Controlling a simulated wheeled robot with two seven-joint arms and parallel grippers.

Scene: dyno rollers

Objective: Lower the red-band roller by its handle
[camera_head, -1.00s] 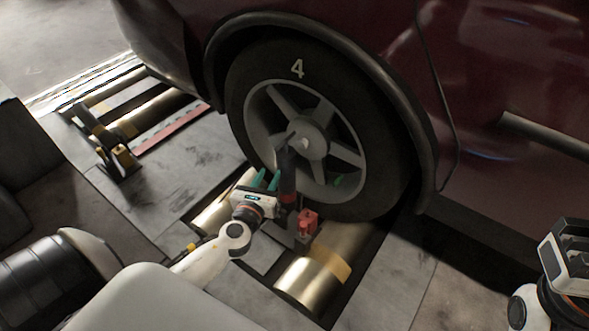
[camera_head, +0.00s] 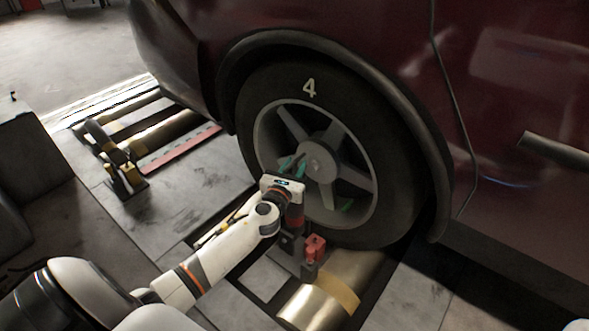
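The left gripper (camera_head: 292,164), with teal fingers, is at the roller handle (camera_head: 297,213) in front of the car wheel (camera_head: 334,188). The gripper body covers most of the handle; its dark lower part with a red band shows just below. The fingers look a little apart, but I cannot tell whether they are around the handle or beside it. A red block (camera_head: 315,246) sits by the handle's base. The brass roller (camera_head: 327,297) with a yellow band lies under the wheel. Only a white sliver of my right arm shows at the bottom right corner.
A dark red car (camera_head: 497,95) fills the right and top. Another roller set (camera_head: 165,131) with a red strip and a yellow-and-black handle mount (camera_head: 124,178) lies to the left.

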